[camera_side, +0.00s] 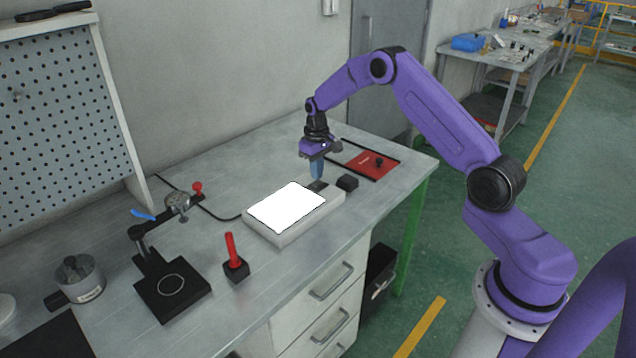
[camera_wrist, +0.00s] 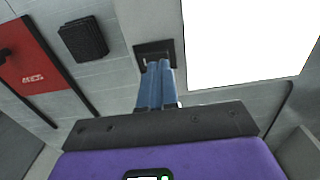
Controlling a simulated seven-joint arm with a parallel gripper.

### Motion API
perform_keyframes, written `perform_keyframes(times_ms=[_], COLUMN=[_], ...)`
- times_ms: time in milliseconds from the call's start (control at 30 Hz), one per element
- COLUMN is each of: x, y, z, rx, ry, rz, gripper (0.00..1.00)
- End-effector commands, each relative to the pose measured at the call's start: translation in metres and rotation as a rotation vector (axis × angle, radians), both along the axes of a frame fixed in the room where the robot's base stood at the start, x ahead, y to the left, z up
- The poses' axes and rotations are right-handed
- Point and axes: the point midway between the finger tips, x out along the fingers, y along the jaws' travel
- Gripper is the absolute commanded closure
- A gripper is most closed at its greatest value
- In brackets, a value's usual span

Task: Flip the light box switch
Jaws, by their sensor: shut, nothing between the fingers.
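The light box (camera_side: 288,236) is a pale slab on the bench, and its top panel (camera_side: 288,207) glows white. The glowing panel also shows at the upper right of the wrist view (camera_wrist: 245,40). A dark switch (camera_side: 317,186) sits on the right end of the box. In the wrist view the switch (camera_wrist: 150,48) is at the fingertips and partly hidden by them. My gripper (camera_side: 317,177) has blue fingers pressed together, pointing down over the switch. The fingertips (camera_wrist: 158,66) look close to or touching it; I cannot tell which. Nothing is between the fingers.
A black block (camera_side: 347,183) stands just right of the light box, and a red mat (camera_side: 368,164) lies behind it. A red-handled tool in a black holder (camera_side: 236,268), a clamp stand (camera_side: 172,285) and a metal pot (camera_side: 78,279) stand to the left.

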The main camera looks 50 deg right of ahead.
Motion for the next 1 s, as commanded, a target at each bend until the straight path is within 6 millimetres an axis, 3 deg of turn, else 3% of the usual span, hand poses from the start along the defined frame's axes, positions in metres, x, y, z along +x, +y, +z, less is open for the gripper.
perform_keyframes(times_ms=[1000], x=[0.0], y=[0.0], z=[-0.013], rx=[0.0], ry=[0.0], rz=[0.0], gripper=[1.0])
